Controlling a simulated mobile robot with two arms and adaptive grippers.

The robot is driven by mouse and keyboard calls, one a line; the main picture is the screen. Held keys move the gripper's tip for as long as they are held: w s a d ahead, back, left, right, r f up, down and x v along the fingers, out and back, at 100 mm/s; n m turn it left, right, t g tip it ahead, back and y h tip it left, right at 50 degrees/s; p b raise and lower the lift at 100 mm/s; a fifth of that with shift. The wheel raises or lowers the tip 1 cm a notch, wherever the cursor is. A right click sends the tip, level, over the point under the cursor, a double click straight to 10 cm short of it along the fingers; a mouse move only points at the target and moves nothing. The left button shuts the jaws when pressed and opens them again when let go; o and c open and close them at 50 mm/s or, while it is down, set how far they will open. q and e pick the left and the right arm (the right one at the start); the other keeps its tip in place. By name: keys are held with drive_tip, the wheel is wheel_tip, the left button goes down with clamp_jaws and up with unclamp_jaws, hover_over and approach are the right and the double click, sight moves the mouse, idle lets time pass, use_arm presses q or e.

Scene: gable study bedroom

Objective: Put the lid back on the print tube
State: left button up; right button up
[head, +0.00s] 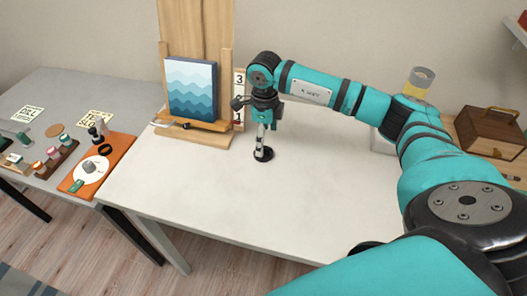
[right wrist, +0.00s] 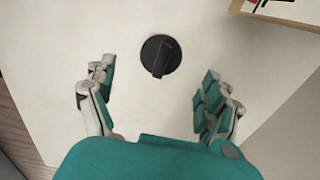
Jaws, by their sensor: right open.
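A black round lid (head: 263,154) with a raised bar grip lies flat on the white table. It also shows in the right wrist view (right wrist: 160,55), beyond and between the fingertips. My right gripper (head: 264,143) points down above the lid. In the right wrist view my right gripper (right wrist: 158,77) is open, its fingers wide apart with nothing between them. A short cylinder (head: 419,80), grey above and yellowish below, stands behind my right arm and may be the print tube; its lower part is hidden. My left gripper is not in view.
A wooden easel (head: 195,135) with a blue wave painting (head: 191,88) stands left of the gripper. A wooden box (head: 490,131) stands at the right. A grey table (head: 80,85) at the left holds an orange board (head: 112,150) and small items. The white table's front (head: 200,205) is clear.

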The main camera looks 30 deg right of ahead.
sight(268, 153)
drive_tip(key=shift+f, duration=0.3)
wheel_tip(268, 153, down, 4)
drive_tip(key=shift+w+a+r+p, duration=0.1)
drive_tip(key=shift+w+r+p, duration=0.05)
drive_tip(key=shift+p, duration=0.75)
drive_tip(key=shift+f, duration=0.45)
drive_tip(key=c, duration=0.9)
